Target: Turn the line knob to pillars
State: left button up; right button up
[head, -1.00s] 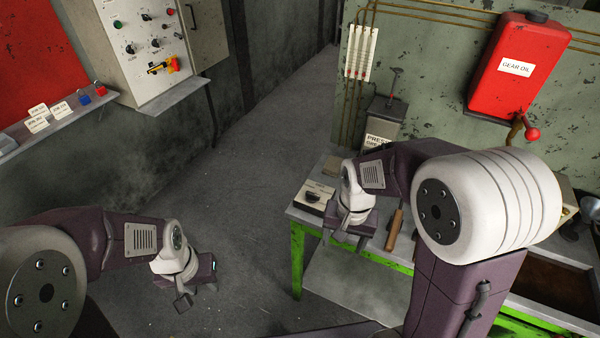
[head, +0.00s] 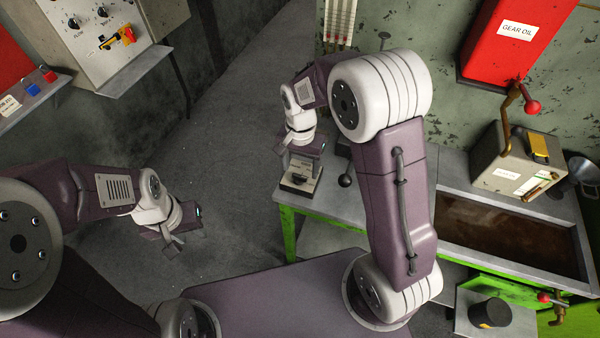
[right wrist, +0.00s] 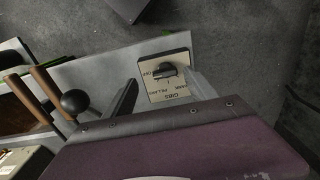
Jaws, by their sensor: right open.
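The line knob (right wrist: 166,71) is a black selector on a pale plate (right wrist: 164,92) lettered OFF, PILLARS and other words partly unreadable. Its bar lies roughly across the picture, one end near OFF; which end points is unclear. In the head view the knob's box (head: 298,186) sits at the table's left corner, partly under my right gripper (head: 302,166). In the right wrist view my right gripper (right wrist: 161,76) is open, its fingers on either side of the knob in the picture; contact cannot be told. My left gripper (head: 186,236) hangs open and empty over the floor.
The green-legged table (head: 410,170) carries a ball-topped lever (head: 345,180) close to the knob box, a tank of brown liquid (head: 510,235) and a grey box (head: 515,165). A wall panel (head: 105,40) stands at left. The floor between is clear.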

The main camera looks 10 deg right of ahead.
aim_at(299, 175)
jog(key=f, duration=0.1)
jog(key=w+f, duration=0.1)
jog(key=f, duration=0.1)
jog(key=w+f, duration=0.1)
jog(key=f, duration=0.1)
jog(key=shift+f, duration=0.1)
jog(key=shift+s+f, duration=0.1)
jog(key=shift+s, duration=0.4)
jog(key=shift+w, duration=0.25)
jog(key=c, duration=1.2)
jog(key=shift+c, duration=0.9)
pick_arm(q)
jog(key=shift+w+f, duration=0.15)
jog(key=shift+w, duration=0.6)
